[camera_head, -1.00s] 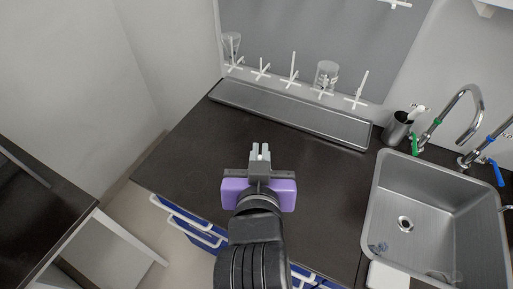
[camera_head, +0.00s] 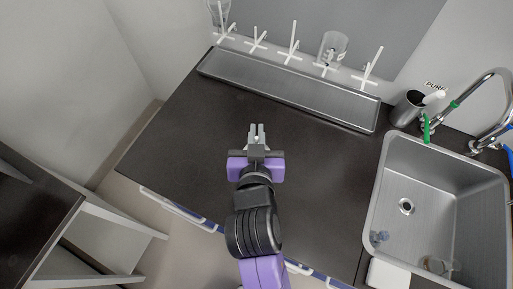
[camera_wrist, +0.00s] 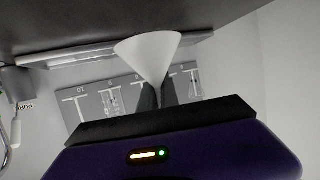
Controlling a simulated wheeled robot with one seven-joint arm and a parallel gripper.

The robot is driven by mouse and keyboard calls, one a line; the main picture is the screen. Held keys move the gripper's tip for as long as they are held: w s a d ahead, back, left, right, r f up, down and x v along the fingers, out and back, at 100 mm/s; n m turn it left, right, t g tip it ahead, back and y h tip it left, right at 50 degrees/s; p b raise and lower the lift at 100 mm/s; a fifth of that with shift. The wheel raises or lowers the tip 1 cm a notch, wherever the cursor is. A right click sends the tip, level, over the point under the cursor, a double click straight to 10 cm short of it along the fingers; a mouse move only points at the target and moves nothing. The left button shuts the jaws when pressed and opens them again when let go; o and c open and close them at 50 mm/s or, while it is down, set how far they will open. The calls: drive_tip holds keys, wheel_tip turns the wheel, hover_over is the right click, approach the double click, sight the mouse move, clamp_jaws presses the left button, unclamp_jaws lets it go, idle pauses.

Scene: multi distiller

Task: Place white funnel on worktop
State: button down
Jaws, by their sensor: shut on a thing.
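The white funnel (camera_wrist: 150,52) shows in the wrist view as a wide cone, its narrow end between my two dark fingers. My gripper (camera_wrist: 160,95) is shut on it. In the head view, my gripper (camera_head: 257,130) is over the dark worktop (camera_head: 185,145), left of the sink. I cannot make out the funnel clearly in the head view. The worktop also shows along the top of the wrist view (camera_wrist: 90,20). The wrist view shows no contact between funnel and worktop.
A long metal tray (camera_head: 285,88) lies along the back of the worktop below a peg rack with glassware (camera_head: 332,48). The sink (camera_head: 425,175) is at right, with small glass items inside, and a dark cup (camera_head: 407,108) stands behind it. The worktop around my gripper is clear.

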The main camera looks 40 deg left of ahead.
drive_tip(key=shift+f, duration=4.35)
drive_tip(key=shift+f, duration=0.1)
drive_tip(key=c, duration=1.6)
unclamp_jaws()
drive_tip(key=shift+r, duration=0.2)
drive_tip(key=b+v, duration=0.1)
drive_tip(key=v, duration=1.1)
drive_tip(key=shift+f+b, duration=0.1)
drive_tip(key=shift+b, duration=0.25)
drive_tip(key=shift+d, duration=0.15)
